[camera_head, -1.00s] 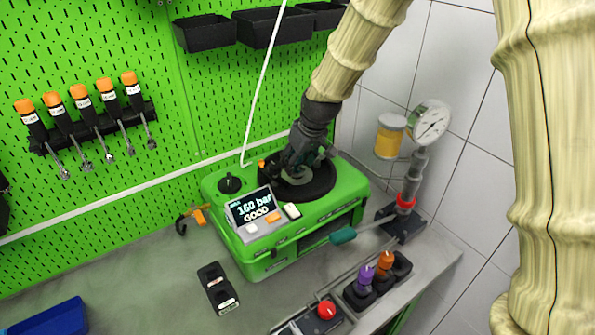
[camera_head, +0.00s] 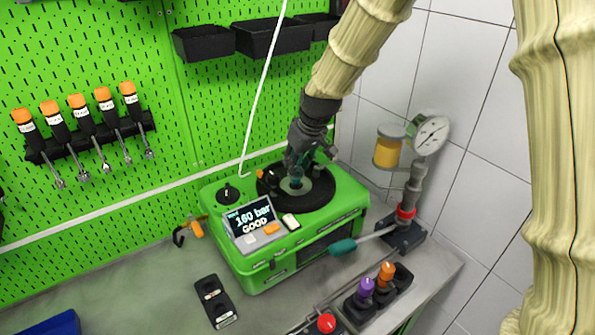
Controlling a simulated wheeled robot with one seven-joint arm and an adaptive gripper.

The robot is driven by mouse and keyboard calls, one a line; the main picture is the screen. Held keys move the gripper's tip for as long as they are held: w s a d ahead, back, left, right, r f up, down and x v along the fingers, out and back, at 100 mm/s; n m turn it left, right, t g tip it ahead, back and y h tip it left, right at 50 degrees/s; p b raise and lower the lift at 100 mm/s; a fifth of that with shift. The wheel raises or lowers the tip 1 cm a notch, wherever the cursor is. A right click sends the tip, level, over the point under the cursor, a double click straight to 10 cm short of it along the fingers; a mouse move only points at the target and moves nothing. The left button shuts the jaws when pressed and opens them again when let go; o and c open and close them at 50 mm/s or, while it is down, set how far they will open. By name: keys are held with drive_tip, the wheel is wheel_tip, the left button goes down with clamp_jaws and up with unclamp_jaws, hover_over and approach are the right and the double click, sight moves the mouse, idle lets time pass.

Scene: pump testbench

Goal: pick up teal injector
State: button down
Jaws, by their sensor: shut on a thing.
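My gripper (camera_head: 297,168) is over the round black turntable on top of the green pump tester (camera_head: 335,215). It is shut on the teal injector (camera_head: 297,182), of which only a small part shows at the fingertips. The injector is at the pale centre of the black disc (camera_head: 322,192). I cannot tell whether it is still seated there or just clear of it. The tester's display (camera_head: 250,218) reads 160 bar GOOD.
A purple injector (camera_head: 366,288) and an orange injector (camera_head: 386,272) stand in a black holder at the front right. A black two-hole holder (camera_head: 215,302) lies at the front. A teal-handled lever (camera_head: 343,247) and a pressure gauge (camera_head: 431,135) are at the right. Black bins (camera_head: 270,32) hang above.

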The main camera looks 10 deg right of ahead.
wheel_tip(320, 180, up, 25)
drive_tip(key=b, duration=0.6)
